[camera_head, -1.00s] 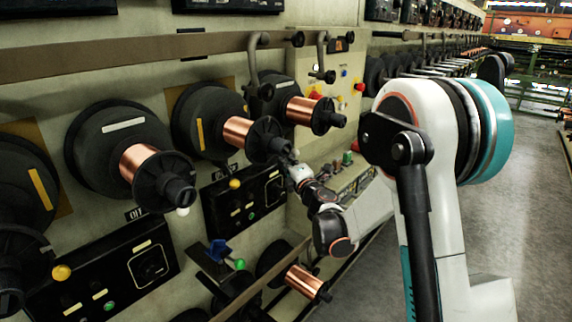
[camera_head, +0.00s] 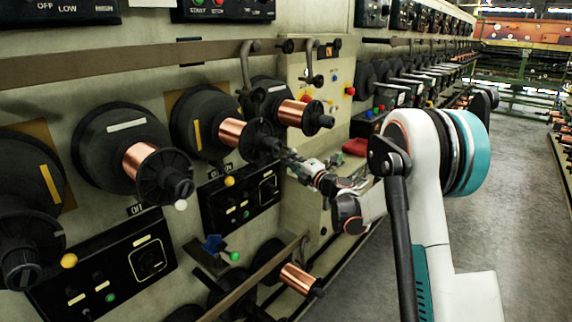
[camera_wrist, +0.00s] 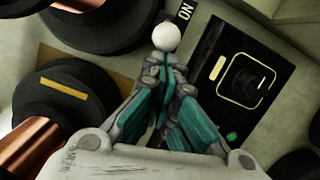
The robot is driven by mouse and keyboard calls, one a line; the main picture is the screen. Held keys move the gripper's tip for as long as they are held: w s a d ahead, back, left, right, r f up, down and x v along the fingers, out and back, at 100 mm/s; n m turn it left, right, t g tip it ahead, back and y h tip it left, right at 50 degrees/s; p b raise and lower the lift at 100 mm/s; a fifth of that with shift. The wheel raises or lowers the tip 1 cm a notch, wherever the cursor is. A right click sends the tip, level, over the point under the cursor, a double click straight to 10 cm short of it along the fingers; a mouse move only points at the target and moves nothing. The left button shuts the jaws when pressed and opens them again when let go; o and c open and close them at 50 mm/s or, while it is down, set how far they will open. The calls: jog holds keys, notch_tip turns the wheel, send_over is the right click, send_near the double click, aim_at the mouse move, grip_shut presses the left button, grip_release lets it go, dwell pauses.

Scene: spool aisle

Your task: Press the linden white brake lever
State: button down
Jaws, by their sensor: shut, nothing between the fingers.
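A white ball knob (camera_wrist: 166,37), which looks like the linden white brake lever's end, shows in the wrist view just beyond my fingertips. Its stem is hidden behind the fingers. My gripper (camera_wrist: 166,66) is shut and empty, its teal-sided fingers together and pointing at the knob. I cannot tell whether they touch. In the head view my gripper (camera_head: 288,156) is small, close to the end of a copper spool (camera_head: 238,134); no knob can be made out at its tips. Another white ball (camera_head: 181,205) hangs below the spool to the left.
A black panel with a dial (camera_wrist: 242,78) lies right of my fingers, beside an ON label (camera_wrist: 185,13). Dark spool flanges (camera_wrist: 62,92) crowd the left. Yellow knobs (camera_head: 229,181) and a blue lever (camera_head: 213,244) stick out lower down. The aisle floor (camera_head: 500,215) is clear on the right.

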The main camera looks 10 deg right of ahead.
jog(key=w+d+n+g+y+p, duration=0.1)
jog(key=w+d+n+g+y, duration=0.3)
jog(key=d, duration=0.5)
jog(key=shift+w+n+y+p, duration=0.35)
jog(key=shift+w+y, duration=0.2)
jog(key=shift+y, duration=0.55)
jog(key=shift+f, duration=0.1)
